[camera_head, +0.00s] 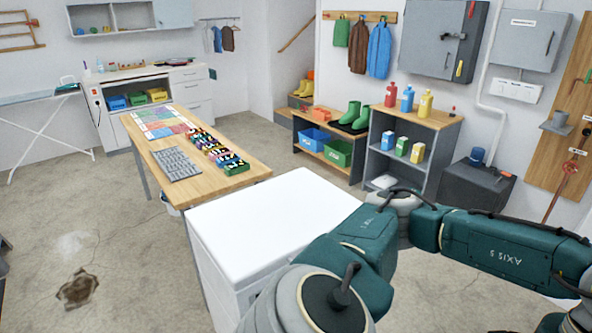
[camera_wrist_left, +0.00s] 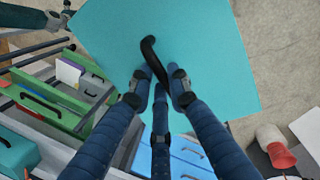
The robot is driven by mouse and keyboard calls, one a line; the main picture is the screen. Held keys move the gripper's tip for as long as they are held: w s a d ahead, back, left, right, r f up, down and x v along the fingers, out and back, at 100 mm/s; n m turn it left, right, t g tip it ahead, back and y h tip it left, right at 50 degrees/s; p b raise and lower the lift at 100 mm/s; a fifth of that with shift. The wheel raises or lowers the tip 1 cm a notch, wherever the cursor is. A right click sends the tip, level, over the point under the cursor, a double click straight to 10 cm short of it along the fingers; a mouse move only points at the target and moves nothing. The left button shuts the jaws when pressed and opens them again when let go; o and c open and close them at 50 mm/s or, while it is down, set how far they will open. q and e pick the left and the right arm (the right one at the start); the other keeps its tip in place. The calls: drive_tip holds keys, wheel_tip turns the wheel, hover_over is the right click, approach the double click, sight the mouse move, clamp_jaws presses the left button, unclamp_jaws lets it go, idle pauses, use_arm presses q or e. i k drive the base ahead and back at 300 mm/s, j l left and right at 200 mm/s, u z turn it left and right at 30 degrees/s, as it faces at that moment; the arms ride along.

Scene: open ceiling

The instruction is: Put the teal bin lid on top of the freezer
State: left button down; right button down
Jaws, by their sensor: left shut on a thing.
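The teal bin lid (camera_wrist_left: 210,45) is a flat square sheet with a curved black handle (camera_wrist_left: 152,55). It fills the upper middle of the left wrist view. My left gripper (camera_wrist_left: 160,82) is shut on the handle, its blue fingers around it. The lid does not show in the head view. The white freezer (camera_head: 270,220) stands low in the middle of the head view, with a flat, bare top. My arm links cover its front right part. My right gripper is not recognisable in either view.
A wooden table (camera_head: 155,165) with a grey keyboard-like tray (camera_head: 176,163) and several small coloured boxes stands behind the freezer. A grey shelf (camera_head: 425,125) holds bottles and cartons. Green drawers (camera_wrist_left: 52,92) and blue drawers (camera_wrist_left: 185,158) lie below the lid. Floor left of the freezer is mostly clear.

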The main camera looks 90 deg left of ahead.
sight(276, 210)
drive_tip(key=j+u, duration=0.15)
drive_tip(key=u, duration=1.95)
drive_tip(key=i+l+u, duration=0.1)
drive_tip(key=i, duration=0.35)
drive_tip(key=i+l+u, duration=0.15)
drive_tip(key=i, duration=0.25)
drive_tip(key=i+l+u, duration=0.1)
drive_tip(key=i+l, duration=0.15)
drive_tip(key=i, duration=0.2)
